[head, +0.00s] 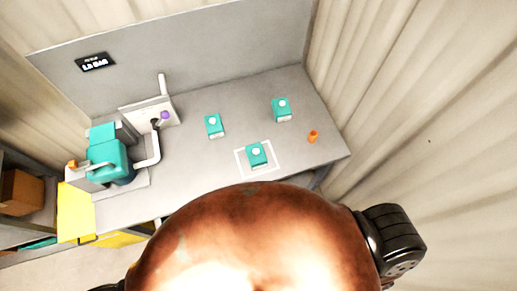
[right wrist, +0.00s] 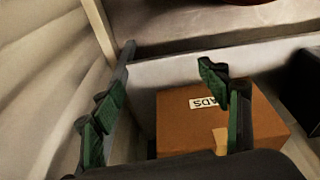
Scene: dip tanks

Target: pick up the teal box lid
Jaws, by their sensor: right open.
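Three small teal boxes with a pale round mark on top stand on the grey table in the head view. One teal box (head: 256,154) is inside a white outlined square near the front edge. Another teal box (head: 214,125) is left of it and farther back, and a third teal box (head: 281,109) is at the back right. I cannot tell whether their teal tops are separate lids. My right gripper (right wrist: 160,108) is open and empty in the right wrist view, with no teal box in that view. My left gripper is not in view.
A machine with large teal parts (head: 107,157) and white pipes stands at the table's left end. A small orange item (head: 313,136) is near the right edge. Yellow bins (head: 75,212) are at the left. A cardboard box (right wrist: 185,125) lies beyond my right gripper.

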